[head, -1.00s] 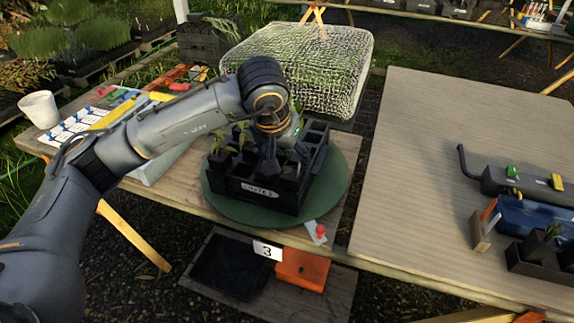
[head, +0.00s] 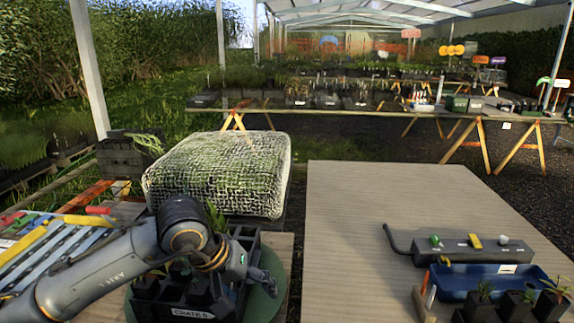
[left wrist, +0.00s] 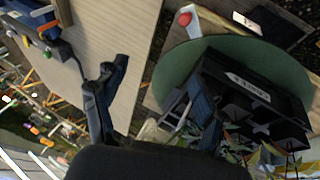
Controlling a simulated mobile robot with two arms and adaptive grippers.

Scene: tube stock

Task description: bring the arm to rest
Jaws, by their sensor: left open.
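My left arm (head: 110,270) reaches in from the lower left in the head view. Its gripper (head: 260,279) is over the right side of a black crate (head: 193,313) with a white label, and partly hides it. In the left wrist view my gripper (left wrist: 158,85) has its two dark fingers wide apart, with nothing seen between them. There the crate (left wrist: 225,70) stands on a round green disc (left wrist: 178,68), beyond the right finger. My right gripper is not in view.
A net-covered block (head: 218,172) stands behind the crate. To the right is a wide, mostly bare table (head: 350,225), with a grey bar (head: 460,249) and a blue tray (head: 480,285) at its right. Coloured tools (head: 30,245) lie at left.

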